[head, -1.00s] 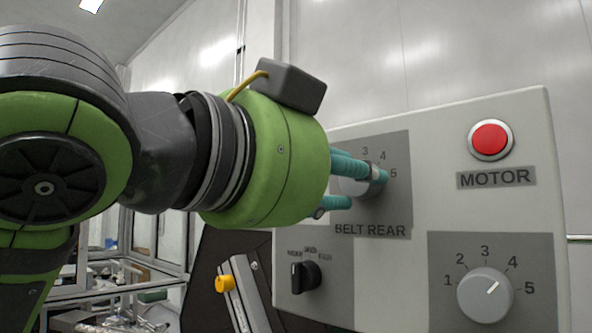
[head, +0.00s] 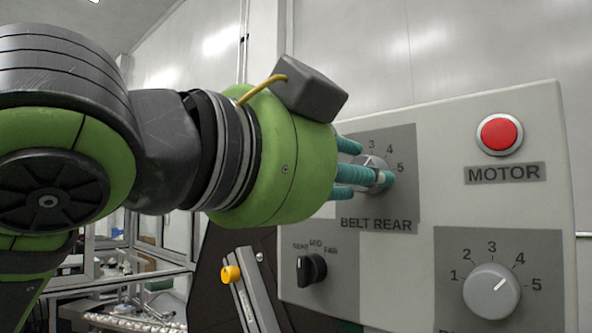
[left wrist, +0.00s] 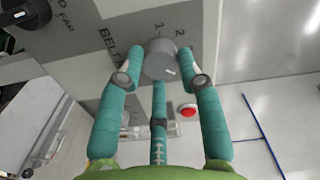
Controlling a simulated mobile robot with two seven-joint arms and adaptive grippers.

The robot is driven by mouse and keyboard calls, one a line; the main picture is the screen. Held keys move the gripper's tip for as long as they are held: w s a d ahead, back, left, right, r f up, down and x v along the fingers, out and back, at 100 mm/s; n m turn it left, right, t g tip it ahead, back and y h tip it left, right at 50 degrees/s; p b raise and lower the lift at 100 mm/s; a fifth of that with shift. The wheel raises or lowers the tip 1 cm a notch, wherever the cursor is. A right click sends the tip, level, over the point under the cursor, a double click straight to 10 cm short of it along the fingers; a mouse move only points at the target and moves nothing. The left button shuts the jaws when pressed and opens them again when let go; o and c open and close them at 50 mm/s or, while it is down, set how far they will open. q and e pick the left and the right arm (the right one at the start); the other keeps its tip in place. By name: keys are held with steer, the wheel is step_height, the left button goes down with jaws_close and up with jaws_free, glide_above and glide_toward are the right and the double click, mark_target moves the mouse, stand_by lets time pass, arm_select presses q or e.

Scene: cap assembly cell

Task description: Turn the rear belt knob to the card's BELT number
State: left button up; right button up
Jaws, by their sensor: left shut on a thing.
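The rear belt knob (head: 370,162) is a round grey dial on the panel above the BELT REAR label (head: 376,224). Numbers 3, 4 and 5 show around it in the head view; 1 and 2 show in the left wrist view. My left gripper (head: 374,178) has teal fingers set around the knob and is shut on it. In the left wrist view the knob (left wrist: 160,58) sits between the fingertips (left wrist: 160,76) with a small pale mark on its face. Fingers partly cover it, so its exact setting is unclear. The card and my right gripper are out of view.
A red MOTOR button (head: 499,134) sits at the panel's upper right. A second numbered knob (head: 491,291) is below it, its mark towards the upper right.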

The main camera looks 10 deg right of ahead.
arm_select(q)
steer(key=o, duration=1.1)
steer(key=shift+s+r, duration=0.1)
steer(key=shift+r, duration=0.15)
steer(key=shift+o, duration=0.2)
steer(key=shift+s+f, duration=0.1)
steer(key=shift+d, duration=0.1)
steer(key=v, duration=1.2)
